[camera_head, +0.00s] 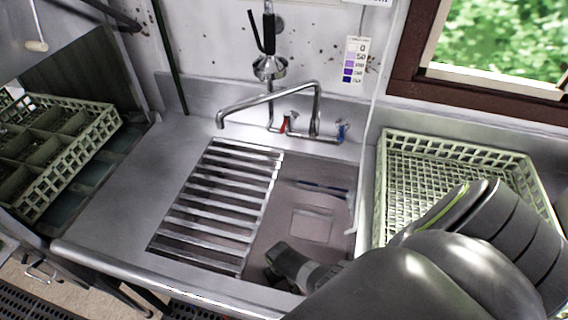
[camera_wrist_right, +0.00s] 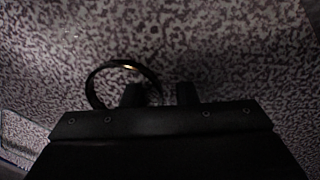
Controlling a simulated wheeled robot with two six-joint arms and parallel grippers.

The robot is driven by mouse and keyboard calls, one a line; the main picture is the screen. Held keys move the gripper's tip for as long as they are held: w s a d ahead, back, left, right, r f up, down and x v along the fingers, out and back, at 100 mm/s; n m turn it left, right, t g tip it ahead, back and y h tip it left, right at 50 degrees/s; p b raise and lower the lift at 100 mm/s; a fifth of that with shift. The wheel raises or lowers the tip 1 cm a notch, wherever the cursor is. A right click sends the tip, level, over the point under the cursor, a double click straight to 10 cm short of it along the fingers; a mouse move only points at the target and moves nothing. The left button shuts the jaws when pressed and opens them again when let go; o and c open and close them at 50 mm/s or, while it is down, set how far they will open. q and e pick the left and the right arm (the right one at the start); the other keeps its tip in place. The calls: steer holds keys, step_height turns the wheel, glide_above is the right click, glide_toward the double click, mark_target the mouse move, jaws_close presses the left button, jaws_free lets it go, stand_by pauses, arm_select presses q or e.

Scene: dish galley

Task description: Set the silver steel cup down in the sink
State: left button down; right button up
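My right arm comes in from the right in the head view. Its gripper (camera_head: 284,266) is low in the front of the sink basin (camera_head: 312,198), pointing down, with its fingertips hidden. In the right wrist view the two dark fingers of the right gripper (camera_wrist_right: 159,94) stand apart. A thin dark ring with a bright glint, likely the rim of the steel cup (camera_wrist_right: 124,66), lies by the left finger, its right edge reaching into the gap between the fingers. No clear contact on both sides shows. The cup is not visible in the head view. My left gripper is not in view.
A slatted metal rack (camera_head: 216,196) covers the left of the sink. A faucet (camera_head: 268,100) reaches over the back. A pale green crate (camera_head: 425,150) stands right of the sink, and a divided crate (camera_head: 70,150) at far left. The steel counter (camera_head: 120,205) between is clear.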

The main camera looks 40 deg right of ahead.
steer(key=shift+r, duration=0.1)
steer(key=shift+r+p, duration=0.45)
steer(key=shift+r, duration=0.1)
step_height(320, 180, up, 11)
steer(key=p, duration=0.3)
steer(key=shift+a+p, duration=0.3)
steer(key=shift+a, duration=0.15)
